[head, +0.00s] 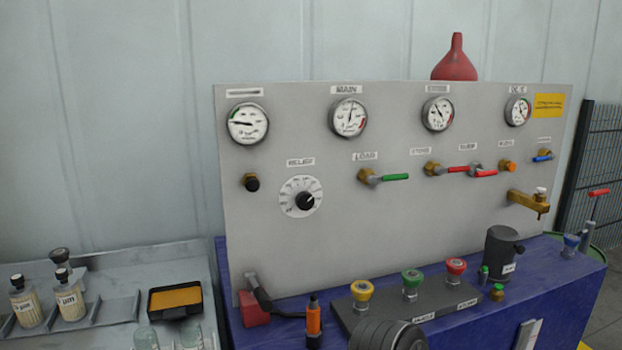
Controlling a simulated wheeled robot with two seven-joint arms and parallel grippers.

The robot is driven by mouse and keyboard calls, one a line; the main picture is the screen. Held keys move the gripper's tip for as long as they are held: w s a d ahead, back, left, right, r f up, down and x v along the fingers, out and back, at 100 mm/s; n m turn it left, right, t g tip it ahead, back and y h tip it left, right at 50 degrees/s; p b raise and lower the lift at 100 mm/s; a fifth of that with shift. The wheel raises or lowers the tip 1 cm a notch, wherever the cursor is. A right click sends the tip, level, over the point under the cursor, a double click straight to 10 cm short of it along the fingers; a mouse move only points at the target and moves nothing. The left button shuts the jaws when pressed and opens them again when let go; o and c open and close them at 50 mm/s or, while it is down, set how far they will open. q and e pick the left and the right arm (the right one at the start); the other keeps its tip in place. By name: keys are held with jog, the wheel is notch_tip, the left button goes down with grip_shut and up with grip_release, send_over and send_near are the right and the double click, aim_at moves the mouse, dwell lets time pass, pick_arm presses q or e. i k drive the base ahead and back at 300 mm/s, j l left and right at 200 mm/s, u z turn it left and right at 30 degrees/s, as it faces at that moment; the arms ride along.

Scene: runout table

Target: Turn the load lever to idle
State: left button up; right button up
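The load lever (395,177) has a green handle on a brass valve, below a label reading LOAD on the grey upright panel (300,240). The handle points to the right, nearly level. I cannot make out an idle mark beside it. Neither of my grippers shows in the head view, and nothing touches the lever.
Red-handled levers (462,169) sit to the right of the load lever, and a relief dial (305,200) to its left. Yellow, green and red knobs (411,280) stand on the blue bench (560,300) below. A brass tap (527,202) sticks out at right. The space before the lever is clear.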

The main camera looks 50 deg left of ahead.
aim_at(371, 179)
jog(key=u, duration=1.4)
jog(key=i+l, duration=0.15)
jog(key=l, duration=0.25)
jog(key=i+l, duration=0.15)
jog(key=l, duration=0.25)
jog(key=i+l+z, duration=0.1)
jog(key=l, duration=0.3)
